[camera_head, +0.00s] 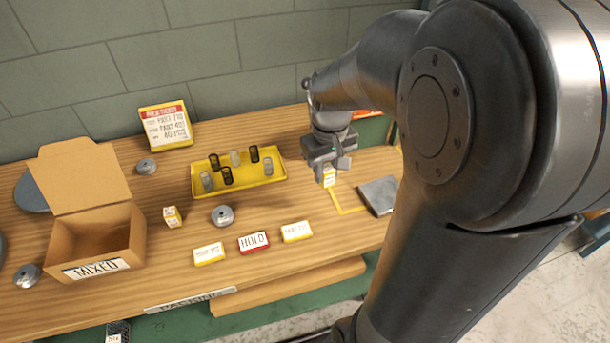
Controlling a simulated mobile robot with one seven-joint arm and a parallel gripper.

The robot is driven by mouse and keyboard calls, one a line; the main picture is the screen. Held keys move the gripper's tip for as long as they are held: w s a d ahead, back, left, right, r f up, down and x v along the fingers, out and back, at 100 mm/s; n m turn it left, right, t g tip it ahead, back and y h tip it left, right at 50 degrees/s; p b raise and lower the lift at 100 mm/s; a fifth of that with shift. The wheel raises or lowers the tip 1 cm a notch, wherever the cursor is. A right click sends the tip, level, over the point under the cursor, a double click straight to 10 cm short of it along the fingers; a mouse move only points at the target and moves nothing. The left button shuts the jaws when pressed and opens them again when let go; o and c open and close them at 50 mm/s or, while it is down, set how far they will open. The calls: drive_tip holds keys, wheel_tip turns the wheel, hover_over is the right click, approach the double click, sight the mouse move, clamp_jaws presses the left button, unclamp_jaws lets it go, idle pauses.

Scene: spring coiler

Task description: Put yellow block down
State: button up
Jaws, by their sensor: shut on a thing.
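My gripper (329,168) is over the right part of the wooden bench, pointing down. It is shut on a small yellow block with a white label (329,179). The block is close to the bench top, at the upper left end of a thin yellow line marking (347,211). I cannot tell whether the block touches the bench. A similar small yellow and white block (172,216) stands near the open box at the left.
A yellow tray (240,187) holds several dark and grey coils. A grey flat pad (379,196) lies right of the marking. Three labelled cards, including a red HOLD card (254,242), lie in front. An open cardboard MIXED box (100,240) stands left. A grey disc (222,215) lies mid-bench.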

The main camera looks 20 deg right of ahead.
drive_tip(key=shift+s+d+r, duration=0.35)
drive_tip(key=shift+d+r, duration=0.1)
drive_tip(key=shift+d, duration=0.3)
drive_tip(key=s+d+r+m, duration=0.1)
drive_tip(key=s+d, duration=0.4)
drive_tip(key=d, duration=0.5)
drive_tip(key=s+d+r+m, duration=0.1)
drive_tip(key=s+d, duration=0.5)
drive_tip(key=d, duration=0.5)
hover_over(386, 193)
wheel_tip(386, 193, down, 7)
drive_tip(key=shift+s, duration=0.1)
drive_tip(key=shift+f, duration=2)
drive_tip(key=shift+f, duration=0.2)
drive_tip(key=o, duration=0.9)
drive_tip(key=shift+o, duration=0.2)
